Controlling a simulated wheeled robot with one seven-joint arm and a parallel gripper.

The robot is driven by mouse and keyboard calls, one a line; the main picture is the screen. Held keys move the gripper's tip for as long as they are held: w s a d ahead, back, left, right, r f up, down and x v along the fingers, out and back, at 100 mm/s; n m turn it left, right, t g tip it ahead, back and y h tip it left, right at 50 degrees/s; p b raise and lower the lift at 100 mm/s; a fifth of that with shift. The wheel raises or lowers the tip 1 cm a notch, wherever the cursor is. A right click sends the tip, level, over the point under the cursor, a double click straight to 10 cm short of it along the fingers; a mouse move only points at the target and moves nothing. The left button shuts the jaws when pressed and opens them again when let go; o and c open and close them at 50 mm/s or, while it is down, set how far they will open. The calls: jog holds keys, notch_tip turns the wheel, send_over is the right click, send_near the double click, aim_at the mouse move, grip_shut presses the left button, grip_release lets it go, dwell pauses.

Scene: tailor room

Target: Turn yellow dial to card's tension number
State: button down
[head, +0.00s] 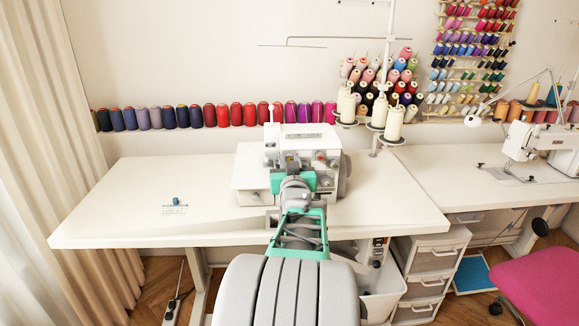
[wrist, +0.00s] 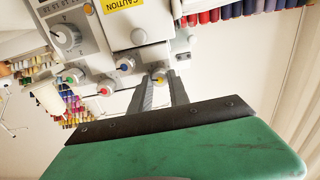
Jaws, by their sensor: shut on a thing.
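The yellow dial (wrist: 159,73) is a small grey knob with a yellow mark on the front of the white sewing machine (head: 302,135). In the wrist view, my gripper (wrist: 161,80) has its two grey fingers on either side of this dial, shut on it. Numbers on the dial are too small to read. In the head view, my wrist and hand cover the dial. A small white card (head: 174,210) with a blue piece (head: 176,200) at its top stands on the left part of the white table (head: 120,200). Its print is too small to read.
Blue (wrist: 125,65), red (wrist: 105,89) and green (wrist: 72,77) marked dials sit close beside the yellow one. A larger numbered dial (wrist: 66,38) is farther left. Thread cones (head: 393,122) stand behind the machine. The left tabletop is mostly clear.

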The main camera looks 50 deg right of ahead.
jog(key=shift+f+m+b, duration=0.1)
jog(key=shift+m+b, duration=0.85)
jog(key=shift+m, duration=0.55)
jog(key=c, duration=1.2)
grip_release()
jog(key=shift+c, duration=0.2)
jog(key=v, duration=0.8)
jog(key=shift+d, duration=0.1)
